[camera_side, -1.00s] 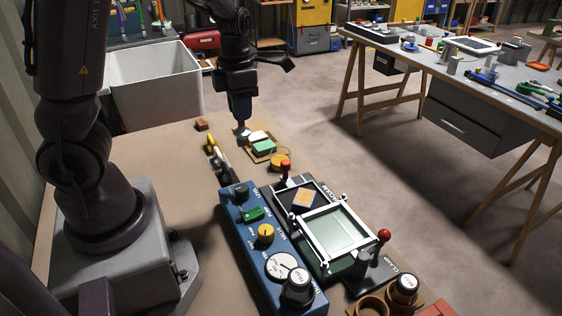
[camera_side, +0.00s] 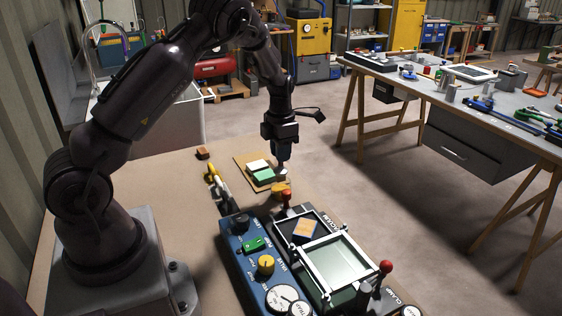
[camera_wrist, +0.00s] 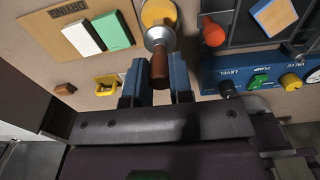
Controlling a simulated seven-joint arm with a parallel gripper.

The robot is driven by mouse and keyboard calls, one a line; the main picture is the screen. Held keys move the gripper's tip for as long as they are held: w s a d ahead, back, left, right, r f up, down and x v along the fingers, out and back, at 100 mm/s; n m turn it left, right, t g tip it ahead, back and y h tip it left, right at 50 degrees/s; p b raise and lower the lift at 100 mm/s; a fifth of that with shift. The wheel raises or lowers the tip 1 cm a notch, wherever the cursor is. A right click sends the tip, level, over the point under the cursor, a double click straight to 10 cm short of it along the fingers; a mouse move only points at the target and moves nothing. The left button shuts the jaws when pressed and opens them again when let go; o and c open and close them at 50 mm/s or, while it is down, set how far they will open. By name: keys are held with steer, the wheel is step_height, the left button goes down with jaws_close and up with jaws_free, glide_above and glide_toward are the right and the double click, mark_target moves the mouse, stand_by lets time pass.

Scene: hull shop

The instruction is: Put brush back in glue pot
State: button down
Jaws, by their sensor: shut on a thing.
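I cannot make out the glue pot.
The board (camera_side: 249,177) carries a white and a green block. A yellow-handled tool (camera_side: 211,172) lies left.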

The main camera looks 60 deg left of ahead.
mark_target(281, 165)
steer(key=shift+w+f, duration=0.1)
steer(key=shift+f, duration=1.55)
steer(key=shift+f, duration=0.1)
steer(key=c, duration=1)
jaws_free()
